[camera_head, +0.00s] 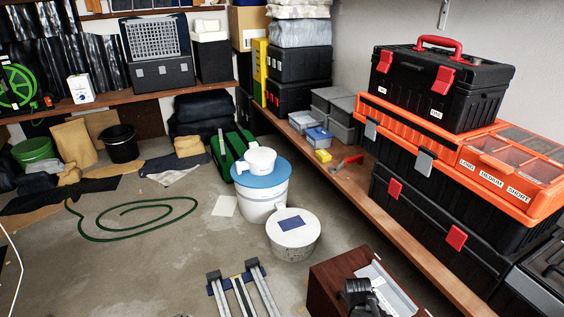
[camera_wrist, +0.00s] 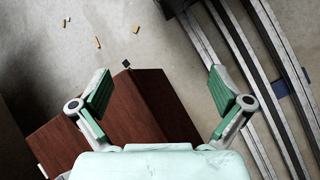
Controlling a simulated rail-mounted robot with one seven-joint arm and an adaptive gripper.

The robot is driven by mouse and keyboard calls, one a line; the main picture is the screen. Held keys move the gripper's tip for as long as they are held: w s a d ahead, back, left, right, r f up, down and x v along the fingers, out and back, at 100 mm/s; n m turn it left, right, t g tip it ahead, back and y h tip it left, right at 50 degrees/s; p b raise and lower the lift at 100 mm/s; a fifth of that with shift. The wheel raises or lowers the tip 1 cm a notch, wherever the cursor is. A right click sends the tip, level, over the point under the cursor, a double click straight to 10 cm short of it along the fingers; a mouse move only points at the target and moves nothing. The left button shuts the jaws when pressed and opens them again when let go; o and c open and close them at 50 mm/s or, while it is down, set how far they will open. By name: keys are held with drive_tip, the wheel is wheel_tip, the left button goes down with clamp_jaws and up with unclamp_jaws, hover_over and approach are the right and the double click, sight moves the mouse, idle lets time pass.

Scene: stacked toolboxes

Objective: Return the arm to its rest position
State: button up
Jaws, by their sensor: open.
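My gripper (camera_wrist: 158,75) shows in the wrist view, its two green-padded fingers spread wide apart with nothing between them. Bare concrete floor and a brown wood-coloured surface lie below it, apart from the fingers. The gripper cannot be made out in the head view, so its place relative to the toolboxes is not clear. No toolbox shows in the wrist view.
A black toolbox (camera_head: 440,92) with a red handle stands on an orange-topped organizer (camera_head: 515,180) at the right. A wooden shelf (camera_head: 405,238) runs along the right wall. White buckets (camera_head: 292,238) and a green hose (camera_head: 130,238) are on the floor. Open floor lies at centre left.

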drive_tip(key=s+a+f+n+g+y, duration=0.1)
drive_tip(key=s+a+f+g, duration=0.25)
drive_tip(key=s, duration=0.55)
drive_tip(key=s+a+f+g, duration=0.25)
drive_tip(key=s+f, duration=0.25)
drive_tip(key=s, duration=0.5)
drive_tip(key=w+r+t+p, duration=0.2)
drive_tip(key=r+p, duration=0.6)
drive_tip(key=p, duration=0.5)
drive_tip(key=w+r+t+p, duration=0.2)
drive_tip(key=r+t+p, duration=0.2)
drive_tip(key=r+p, duration=0.4)
drive_tip(key=shift+w+p, duration=0.25)
drive_tip(key=shift+p, duration=2.7)
